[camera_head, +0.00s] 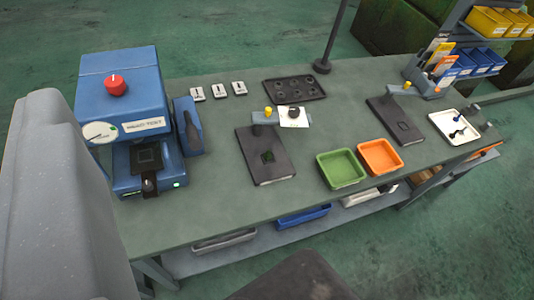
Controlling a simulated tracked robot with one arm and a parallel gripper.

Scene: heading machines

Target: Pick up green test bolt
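I cannot pick out a green test bolt for sure. A small green mark or piece (267,157) shows on the left dark plate (257,172) on the workbench, too small to tell what it is. A white tray (447,121) at the right end of the bench holds small dark pieces (458,133) that may be bolts. My gripper's fingers are not in view.
A blue test machine (122,88) with a red button stands at the bench's left end. A green bin (341,169) and an orange bin (380,157) sit at the front edge. A black tray (294,88), a post (333,35) and a right dark plate (397,121) stand behind.

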